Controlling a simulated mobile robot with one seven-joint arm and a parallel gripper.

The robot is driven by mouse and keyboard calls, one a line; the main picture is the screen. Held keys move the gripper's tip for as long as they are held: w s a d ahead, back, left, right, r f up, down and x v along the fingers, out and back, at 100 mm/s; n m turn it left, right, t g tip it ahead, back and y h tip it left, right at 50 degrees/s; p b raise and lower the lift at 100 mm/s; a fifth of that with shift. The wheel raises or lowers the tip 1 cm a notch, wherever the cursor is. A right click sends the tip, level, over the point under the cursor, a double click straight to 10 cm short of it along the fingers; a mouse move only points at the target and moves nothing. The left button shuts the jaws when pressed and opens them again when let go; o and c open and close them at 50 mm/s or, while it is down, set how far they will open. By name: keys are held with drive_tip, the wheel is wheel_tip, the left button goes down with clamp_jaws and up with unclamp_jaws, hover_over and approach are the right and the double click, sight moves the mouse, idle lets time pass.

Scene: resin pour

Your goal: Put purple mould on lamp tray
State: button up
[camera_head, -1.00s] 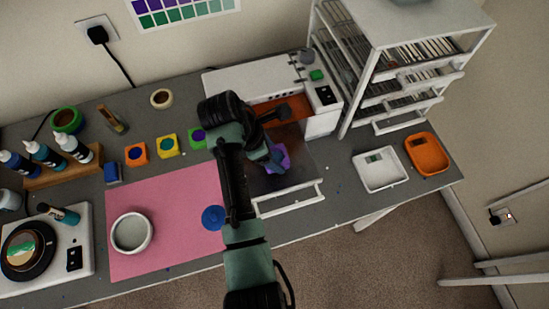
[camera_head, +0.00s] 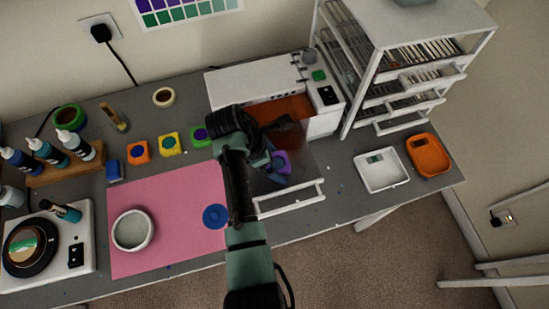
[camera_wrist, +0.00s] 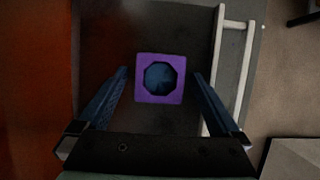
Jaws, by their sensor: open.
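The purple mould (camera_wrist: 160,98) is a square block with an eight-sided hollow, dark blue inside. It lies on the dark lamp tray (camera_wrist: 110,25), which is drawn out of the white lamp box and has a white handle bar. In the head view the mould (camera_head: 285,159) is partly hidden by my gripper. My gripper (camera_wrist: 161,72) is open, with one blue finger on each side of the mould and a gap to both. In the head view my gripper (camera_head: 276,166) is over the tray (camera_head: 305,155), its fingers small and partly hidden.
The white lamp box (camera_head: 245,90) with an orange inside stands behind the tray. A pink mat (camera_head: 165,190) with a white ring-shaped dish (camera_head: 132,231) is to the left. A white tray (camera_head: 381,172), an orange tray (camera_head: 428,155) and a drawer rack (camera_head: 400,75) stand right.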

drive_tip(key=v, duration=1.2)
drive_tip(key=shift+r, duration=0.2)
drive_tip(key=w+r+m+t+y, duration=0.2)
drive_tip(key=w+r+m+t, duration=0.3)
drive_tip(key=w+r+t, duration=0.5)
wheel_tip(320, 180, up, 18)
drive_tip(key=w+m+t+y, duration=0.2)
drive_tip(key=m+t, duration=0.1)
drive_tip(key=m, duration=0.3)
drive_tip(key=s+d+r+m+t, duration=0.1)
drive_tip(key=s+r+m+t, duration=0.2)
drive_tip(key=s+r, duration=0.3)
drive_tip(key=s+d+r+m+t, duration=0.2)
drive_tip(key=s+r+m+t, duration=0.2)
drive_tip(key=r, duration=0.9)
drive_tip(key=s+d+r+m+t, duration=0.1)
drive_tip(key=s+r+m+t, duration=0.2)
drive_tip(key=s+r+t, duration=0.3)
wheel_tip(320, 180, up, 4)
drive_tip(key=shift+s+d+r+m, duration=0.2)
drive_tip(key=shift+s+d+m, duration=0.15)
drive_tip(key=shift+s, duration=0.45)
